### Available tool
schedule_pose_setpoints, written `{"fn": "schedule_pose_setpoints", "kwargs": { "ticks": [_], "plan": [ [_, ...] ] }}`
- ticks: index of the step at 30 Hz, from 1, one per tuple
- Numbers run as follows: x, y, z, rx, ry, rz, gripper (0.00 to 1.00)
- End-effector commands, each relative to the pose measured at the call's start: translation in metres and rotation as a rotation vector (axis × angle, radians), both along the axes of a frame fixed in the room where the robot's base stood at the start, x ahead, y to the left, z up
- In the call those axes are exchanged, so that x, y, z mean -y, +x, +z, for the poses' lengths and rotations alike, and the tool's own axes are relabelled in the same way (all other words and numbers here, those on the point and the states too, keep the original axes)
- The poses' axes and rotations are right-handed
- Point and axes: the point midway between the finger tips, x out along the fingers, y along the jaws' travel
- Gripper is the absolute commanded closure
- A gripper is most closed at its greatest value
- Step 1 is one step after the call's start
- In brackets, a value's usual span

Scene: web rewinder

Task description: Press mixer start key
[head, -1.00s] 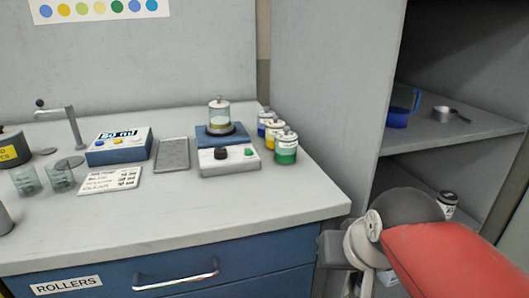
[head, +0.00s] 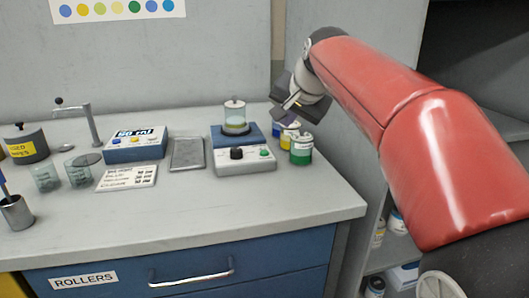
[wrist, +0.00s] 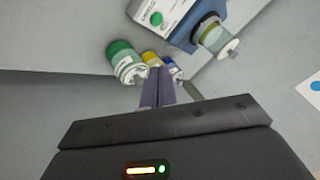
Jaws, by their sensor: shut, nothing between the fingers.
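The mixer (head: 230,168) is a white box with a blue top plate on the bench. Its front carries a black knob (head: 237,153) and a green key (head: 264,153). A lidded clear jar (head: 235,117) stands on its top. My gripper (head: 291,101) is shut and empty, in the air above the ink jars, right of the mixer. In the wrist view my closed fingers (wrist: 158,72) point toward the jars, and the green key (wrist: 156,18) shows beyond them near the top edge. The fingers are apart from the key.
Green (head: 301,150), yellow and blue ink jars stand right of the mixer. A grey tray (head: 187,154), a blue display unit (head: 136,150) and a white card (head: 127,177) lie to its left. Beakers, a tap and a dark pot are farther left. The bench front is clear.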

Motion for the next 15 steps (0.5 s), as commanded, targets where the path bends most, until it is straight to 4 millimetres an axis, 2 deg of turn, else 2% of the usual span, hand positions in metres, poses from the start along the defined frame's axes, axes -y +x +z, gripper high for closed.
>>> {"fn": "schedule_pose_setpoints", "kwargs": {
  "ticks": [1, 3, 6, 10, 15],
  "plan": [
    [-0.014, 0.012, 0.004, 0.008, 0.009, -0.002, 1.0],
    [-0.029, 0.024, 0.01, 0.018, 0.023, -0.008, 1.0],
    [-0.043, 0.034, 0.015, 0.028, 0.038, -0.014, 1.0],
    [-0.052, 0.039, 0.018, 0.034, 0.048, -0.017, 1.0],
    [-0.053, 0.039, 0.019, 0.035, 0.049, -0.018, 1.0]
  ]
}}
